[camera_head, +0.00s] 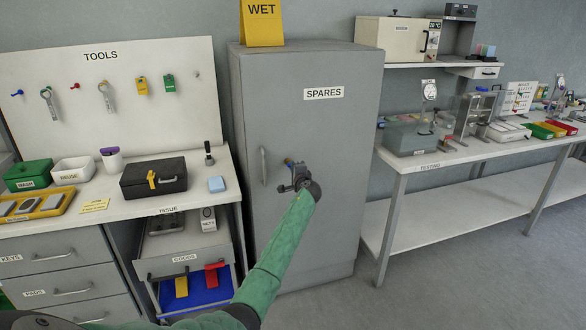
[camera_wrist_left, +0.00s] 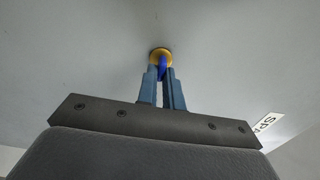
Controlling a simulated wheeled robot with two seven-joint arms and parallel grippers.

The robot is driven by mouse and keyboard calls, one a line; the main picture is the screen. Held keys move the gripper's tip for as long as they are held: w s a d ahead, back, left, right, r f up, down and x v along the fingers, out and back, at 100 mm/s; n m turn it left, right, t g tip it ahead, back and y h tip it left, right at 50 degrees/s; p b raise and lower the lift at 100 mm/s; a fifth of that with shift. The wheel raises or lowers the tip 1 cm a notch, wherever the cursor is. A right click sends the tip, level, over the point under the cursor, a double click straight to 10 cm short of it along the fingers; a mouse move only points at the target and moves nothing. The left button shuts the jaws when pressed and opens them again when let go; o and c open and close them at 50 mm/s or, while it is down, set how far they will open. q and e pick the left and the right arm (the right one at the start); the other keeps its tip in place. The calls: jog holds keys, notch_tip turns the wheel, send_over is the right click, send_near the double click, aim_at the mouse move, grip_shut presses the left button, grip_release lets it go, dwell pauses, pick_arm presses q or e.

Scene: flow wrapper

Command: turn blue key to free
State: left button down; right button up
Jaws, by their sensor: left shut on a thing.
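The blue key (camera_wrist_left: 163,69) is in a round yellow lock (camera_wrist_left: 160,53) on the grey SPARES cabinet door (camera_head: 325,150). My left gripper (camera_wrist_left: 162,85) is shut on the key, one finger on each side of it. In the head view my left gripper (camera_head: 292,168) is at the cabinet door, right of its vertical handle and below the SPARES label. The gripper hides most of the lock and key there, and any markings around the lock cannot be made out. My right gripper is not in view.
The cabinet handle (camera_head: 264,166) is close to the left of my gripper. A yellow WET sign (camera_head: 262,22) stands on the cabinet. The tools bench (camera_head: 130,207) is at left, with an open GOODS drawer (camera_head: 187,262) below. The testing bench (camera_head: 465,152) is at right.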

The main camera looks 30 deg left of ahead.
pick_arm(q)
jog(key=c, duration=1.5)
grip_release()
jog(key=shift+w+d, duration=0.1)
jog(key=shift+c, duration=0.2)
